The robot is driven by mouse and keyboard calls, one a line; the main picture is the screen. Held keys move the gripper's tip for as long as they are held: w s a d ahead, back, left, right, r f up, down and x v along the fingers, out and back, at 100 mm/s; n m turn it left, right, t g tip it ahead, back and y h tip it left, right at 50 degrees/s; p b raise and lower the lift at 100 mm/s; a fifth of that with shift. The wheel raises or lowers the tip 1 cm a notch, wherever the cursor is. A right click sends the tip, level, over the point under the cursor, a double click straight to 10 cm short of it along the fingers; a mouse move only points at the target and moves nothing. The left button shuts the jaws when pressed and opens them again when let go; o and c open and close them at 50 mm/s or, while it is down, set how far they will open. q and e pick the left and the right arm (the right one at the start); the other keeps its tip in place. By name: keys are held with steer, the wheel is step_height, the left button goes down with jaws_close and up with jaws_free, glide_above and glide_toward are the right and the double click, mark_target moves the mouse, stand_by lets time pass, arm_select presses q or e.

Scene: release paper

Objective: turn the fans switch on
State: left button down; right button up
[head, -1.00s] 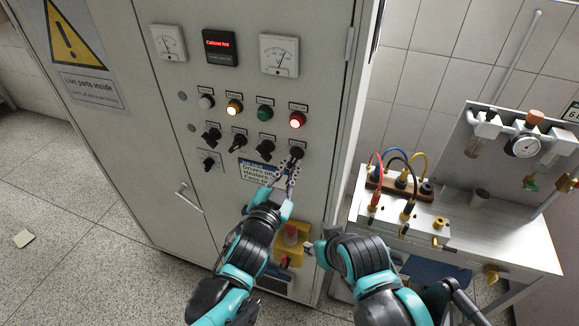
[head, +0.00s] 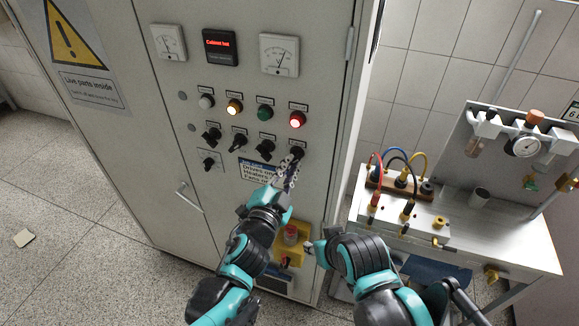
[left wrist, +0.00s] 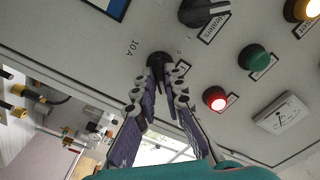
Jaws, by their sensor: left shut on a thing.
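The fans switch is a black rotary knob (head: 297,150), the rightmost in the upper knob row of the grey cabinet in the head view. My left gripper (head: 295,158) reaches up to it from below, shut on it. In the left wrist view the knob (left wrist: 158,59) sits between the fingertips of my left gripper (left wrist: 162,70). The fingertips hide most of its handle, so its exact angle is unclear. Its small label is partly covered. My right gripper (head: 312,247) is low, near the yellow box; whether it is open is unclear.
A heaters knob (head: 265,149) is just left of the held knob. A lit red lamp (head: 297,120) is above it. A yellow box with a red button (head: 290,236) is below. A bench (head: 480,235) with cables and a gauge stands right.

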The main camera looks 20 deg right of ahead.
arm_select(q)
steer(key=c, duration=1.6)
jaws_free()
steer(key=v, duration=1.2)
